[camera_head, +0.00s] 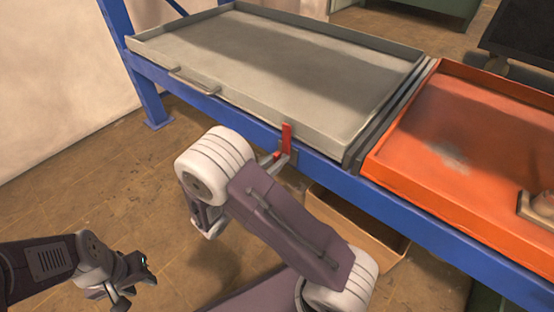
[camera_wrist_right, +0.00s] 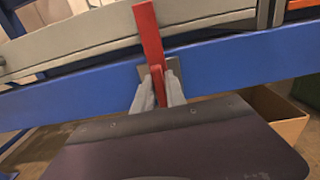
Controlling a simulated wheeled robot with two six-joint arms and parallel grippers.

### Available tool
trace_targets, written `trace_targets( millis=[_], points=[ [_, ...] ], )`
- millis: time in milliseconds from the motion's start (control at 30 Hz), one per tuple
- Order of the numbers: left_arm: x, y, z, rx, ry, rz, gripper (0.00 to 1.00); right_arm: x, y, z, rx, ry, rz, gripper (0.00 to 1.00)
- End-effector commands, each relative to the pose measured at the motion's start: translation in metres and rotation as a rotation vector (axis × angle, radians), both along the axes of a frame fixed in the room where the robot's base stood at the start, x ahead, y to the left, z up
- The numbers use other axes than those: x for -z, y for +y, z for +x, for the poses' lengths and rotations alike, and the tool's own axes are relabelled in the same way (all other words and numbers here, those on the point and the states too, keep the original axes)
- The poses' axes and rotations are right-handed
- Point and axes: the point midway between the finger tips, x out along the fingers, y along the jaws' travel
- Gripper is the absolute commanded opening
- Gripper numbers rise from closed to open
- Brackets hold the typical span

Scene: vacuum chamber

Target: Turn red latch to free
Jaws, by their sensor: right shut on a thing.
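The red latch (camera_head: 286,137) sits on the blue front beam, near the right end of the grey tray (camera_head: 178,50). Its bar stands upright against the tray's front wall. In the right wrist view the red bar (camera_wrist_right: 149,35) rises past the beam and overlaps the tray's lip, tilted slightly. My right gripper (camera_wrist_right: 157,90) is shut on the red latch's lower part, one grey finger on each side. In the head view my right arm partly hides this grip (camera_head: 271,157). My left gripper (camera_head: 138,291) is low at the left, away from the latch, its fingers apart and empty.
The blue rack beam (camera_head: 420,226) runs along the front. An orange tray (camera_head: 480,135) lies right of the grey one, with dark rails between. The grey tray has a front handle (camera_head: 195,82). A cardboard box (camera_head: 350,217) stands below. Floor at left is clear.

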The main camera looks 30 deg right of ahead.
Motion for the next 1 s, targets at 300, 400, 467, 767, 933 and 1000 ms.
trace_targets(
  millis=[300,400,467,767,933,1000],
  points=[
    [0.000,0.000,0.000,0.000,0.000,0.000,0.36,0.001,0.000,-0.001,0.002,0.004,0.002,0.00],
    [-0.004,0.000,0.000,0.000,0.000,0.000,0.36,0.000,0.000,-0.001,0.002,0.013,-0.002,0.00],
    [-0.008,0.000,0.000,0.000,0.000,0.000,0.36,-0.001,0.000,-0.001,0.002,0.025,-0.007,0.00],
    [-0.056,0.000,0.000,0.000,0.000,0.000,0.36,-0.008,0.000,0.000,0.002,0.187,-0.073,0.00],
    [-0.088,0.000,0.000,0.000,0.000,0.000,0.36,-0.008,0.001,0.001,0.002,0.331,-0.133,0.00],
    [-0.100,0.000,0.000,0.000,0.000,0.000,0.36,-0.007,0.001,0.001,0.002,0.394,-0.158,0.00]
  ],
)
